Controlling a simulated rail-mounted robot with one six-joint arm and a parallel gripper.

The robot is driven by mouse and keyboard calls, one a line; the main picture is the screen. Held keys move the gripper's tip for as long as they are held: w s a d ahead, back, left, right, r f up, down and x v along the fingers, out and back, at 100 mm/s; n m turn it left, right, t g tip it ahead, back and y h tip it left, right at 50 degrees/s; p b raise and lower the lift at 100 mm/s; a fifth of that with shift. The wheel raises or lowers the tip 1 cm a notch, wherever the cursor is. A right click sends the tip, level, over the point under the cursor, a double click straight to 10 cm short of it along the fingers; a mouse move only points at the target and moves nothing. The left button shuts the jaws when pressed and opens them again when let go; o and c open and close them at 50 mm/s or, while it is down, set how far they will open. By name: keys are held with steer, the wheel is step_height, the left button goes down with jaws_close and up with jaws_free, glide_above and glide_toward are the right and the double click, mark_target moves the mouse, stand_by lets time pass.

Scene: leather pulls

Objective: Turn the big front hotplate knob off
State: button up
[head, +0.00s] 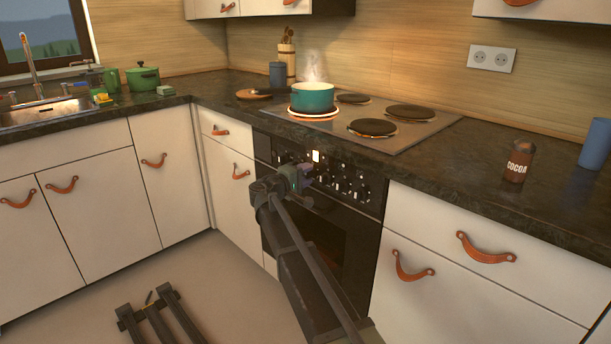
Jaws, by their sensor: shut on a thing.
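I cannot make out the knob's angle. A steaming teal pot (313,97) stands on the front left hotplate (312,115), whose rim glows orange. The other hotplates, such as the front right one (371,128), look dark.
The oven door (340,232) is below the panel, partly behind my arm. Drawers with leather pulls (486,248) flank the stove. A green pot (142,78) is near the sink.

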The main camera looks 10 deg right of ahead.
steer(key=shift+n, duration=0.4)
steer(key=o, duration=0.9)
steer(key=shift+a, duration=0.1)
steer(key=v, duration=1)
steer(key=shift+s+a, duration=0.3)
